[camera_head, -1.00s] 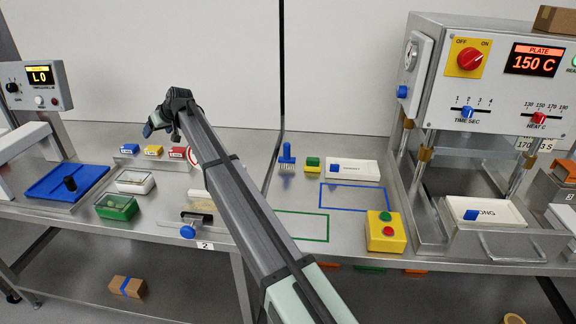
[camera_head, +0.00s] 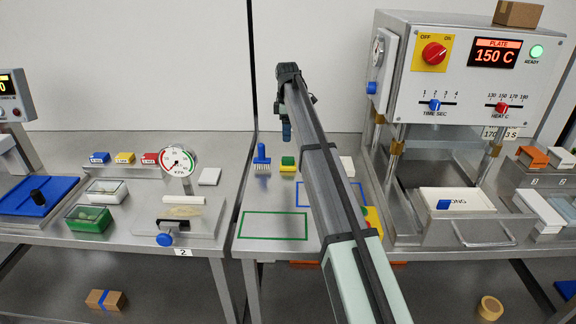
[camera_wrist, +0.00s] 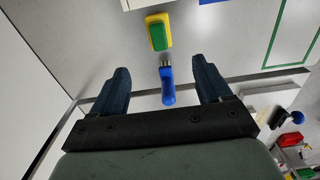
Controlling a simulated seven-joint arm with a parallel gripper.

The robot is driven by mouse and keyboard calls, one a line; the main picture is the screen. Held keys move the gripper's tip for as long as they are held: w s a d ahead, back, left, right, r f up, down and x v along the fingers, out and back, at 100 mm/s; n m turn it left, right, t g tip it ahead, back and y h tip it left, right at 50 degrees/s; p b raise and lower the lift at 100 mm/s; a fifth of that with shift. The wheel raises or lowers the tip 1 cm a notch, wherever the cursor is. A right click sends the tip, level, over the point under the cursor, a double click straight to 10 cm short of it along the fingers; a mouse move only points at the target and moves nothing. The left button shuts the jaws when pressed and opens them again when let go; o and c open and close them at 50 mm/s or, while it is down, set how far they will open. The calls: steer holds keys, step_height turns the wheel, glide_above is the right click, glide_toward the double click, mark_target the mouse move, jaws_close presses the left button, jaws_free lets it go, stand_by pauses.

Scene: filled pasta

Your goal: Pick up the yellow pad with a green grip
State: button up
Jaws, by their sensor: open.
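The yellow pad with a green grip (camera_head: 288,164) lies on the metal bench, right of a blue brush (camera_head: 262,160). In the wrist view the pad (camera_wrist: 158,31) lies beyond the fingertips, and the blue brush (camera_wrist: 167,84) shows between the fingers. My gripper (camera_head: 286,134) is above the back of the bench, over the area of the pad and brush. In the wrist view my gripper (camera_wrist: 164,80) has its two dark fingers spread apart with nothing held. The pad is fully visible in the wrist view.
A green outline (camera_head: 273,226) and a blue outline (camera_head: 302,195) mark the bench. A yellow button box (camera_head: 372,218) is partly hidden by my arm. The heated press (camera_head: 460,75) stands at right, and a gauge (camera_head: 178,161) at left. The back wall is close behind.

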mark_target(288, 158)
step_height(288, 158, down, 14)
steer(key=shift+w+d+r, duration=0.1)
steer(key=shift+d, duration=0.05)
steer(key=c, duration=1.1)
steer(key=shift+c, duration=0.2)
steer(key=shift+r, duration=0.15)
step_height(288, 158, up, 10)
steer(key=shift+f, duration=0.1)
stand_by(0.6)
